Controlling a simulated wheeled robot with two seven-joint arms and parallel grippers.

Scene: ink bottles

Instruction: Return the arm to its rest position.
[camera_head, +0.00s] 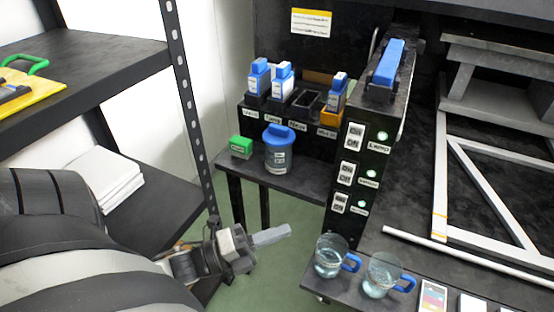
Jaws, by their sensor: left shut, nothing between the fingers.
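My left gripper (270,236) reaches in from the lower left on my large grey and black arm. Its fingers are together and hold nothing. It hangs in the gap in front of the small dark table (300,180), apart from everything around it. A clear container with a blue lid (278,152) and a green-topped box (241,146) stand in front of the holder. My right gripper is not in view.
A black shelf (90,55) with a metal post (186,95) stands at the left, close to my arm. A switch panel (357,165) stands right of the holder. Two glass mugs (329,262) with blue handles stand near the right table's edge. Green floor lies below the gripper.

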